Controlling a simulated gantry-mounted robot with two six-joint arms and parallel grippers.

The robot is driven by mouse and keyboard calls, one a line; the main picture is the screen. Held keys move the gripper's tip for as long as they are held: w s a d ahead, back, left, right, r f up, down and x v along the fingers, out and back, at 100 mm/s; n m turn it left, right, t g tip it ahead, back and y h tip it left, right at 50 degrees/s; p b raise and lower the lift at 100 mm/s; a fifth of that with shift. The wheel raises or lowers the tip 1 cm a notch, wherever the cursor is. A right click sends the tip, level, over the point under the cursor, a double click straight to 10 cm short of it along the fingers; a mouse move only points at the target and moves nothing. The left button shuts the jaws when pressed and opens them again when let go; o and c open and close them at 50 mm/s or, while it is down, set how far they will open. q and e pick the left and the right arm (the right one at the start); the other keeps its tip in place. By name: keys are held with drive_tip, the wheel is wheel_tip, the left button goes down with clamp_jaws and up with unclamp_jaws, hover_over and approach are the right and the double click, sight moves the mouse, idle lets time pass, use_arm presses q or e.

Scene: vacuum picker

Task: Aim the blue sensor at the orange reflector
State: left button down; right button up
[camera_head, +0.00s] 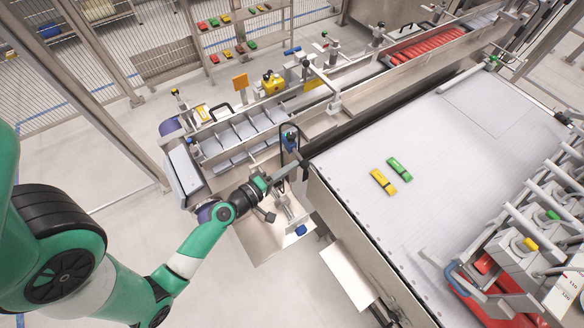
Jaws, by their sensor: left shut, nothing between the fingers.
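A small blue device with a dark top (291,138), which looks like the blue sensor, stands at the near side of the machine beside a black cable loop. Its exact facing is too small to tell. My left gripper (298,168) is shut and empty, just below the blue device in the picture. I cannot tell whether they touch. My right gripper is not in view.
A yellow device (272,83) stands right of the reflector. The slotted conveyor (235,134) lies between reflector and gripper. A wide white table (440,150) on the right carries a yellow pack (384,182) and a green pack (399,169). Another blue part (300,230) sits on the lower metal plate.

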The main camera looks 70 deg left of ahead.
use_arm(q)
drive_tip(key=shift+a, duration=0.1)
drive_tip(key=shift+w+d, duration=0.25)
drive_tip(key=shift+w, duration=0.25)
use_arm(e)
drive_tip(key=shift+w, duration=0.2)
